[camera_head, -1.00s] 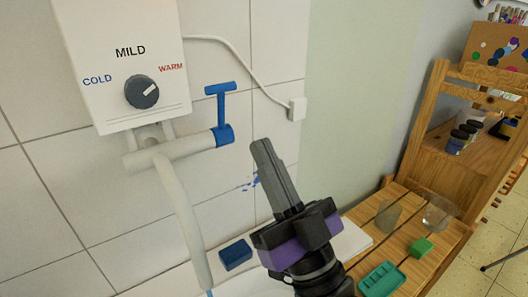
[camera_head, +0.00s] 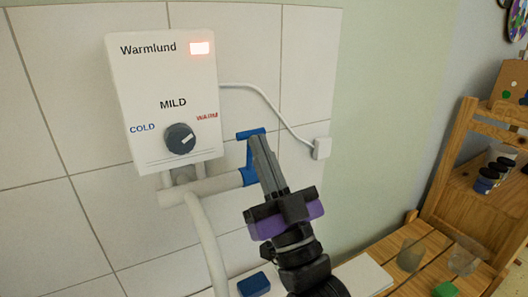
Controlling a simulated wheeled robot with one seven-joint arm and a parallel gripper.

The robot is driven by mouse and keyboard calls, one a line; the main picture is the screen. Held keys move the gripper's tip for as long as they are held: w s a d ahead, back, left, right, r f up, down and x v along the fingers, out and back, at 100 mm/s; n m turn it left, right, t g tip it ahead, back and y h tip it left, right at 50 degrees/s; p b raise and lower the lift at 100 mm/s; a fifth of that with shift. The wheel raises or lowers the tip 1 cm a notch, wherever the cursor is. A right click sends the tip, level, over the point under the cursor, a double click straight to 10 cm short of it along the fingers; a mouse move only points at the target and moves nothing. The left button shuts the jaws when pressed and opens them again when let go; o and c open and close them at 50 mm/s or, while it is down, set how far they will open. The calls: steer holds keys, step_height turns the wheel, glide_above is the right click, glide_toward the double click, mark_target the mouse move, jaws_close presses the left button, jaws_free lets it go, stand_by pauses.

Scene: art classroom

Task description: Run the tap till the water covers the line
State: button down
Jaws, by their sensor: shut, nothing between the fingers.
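The tap is a white pipe (camera_head: 212,184) under the wall heater, with a blue T-shaped handle (camera_head: 249,177) at its right end. A white spout (camera_head: 207,243) bends down from it; its lower end is out of frame. My gripper (camera_head: 257,140) is shut and empty. Its fingertips overlap the right side of the handle's upper part in the picture; I cannot tell whether they touch. The white heater (camera_head: 140,80) reads Warmlund and has a lit red light (camera_head: 200,48). Its dark dial (camera_head: 180,138) is below MILD. The water and the line are not in view.
A white cable (camera_head: 268,98) runs from the heater to a wall box (camera_head: 322,148). A blue block (camera_head: 254,285) is below, beside the spout. A wooden slatted table (camera_head: 388,244) holds clear cups (camera_head: 411,255) and a green block (camera_head: 445,290). A wooden shelf (camera_head: 455,165) stands at right.

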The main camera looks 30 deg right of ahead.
steer(key=p, duration=0.2)
steer(key=w+r+g+p, duration=0.1)
steer(key=p, duration=0.1)
steer(key=shift+w+r, duration=0.1)
steer(key=shift+w, duration=0.15)
steer(key=shift+f, duration=0.2)
stand_by(0.3)
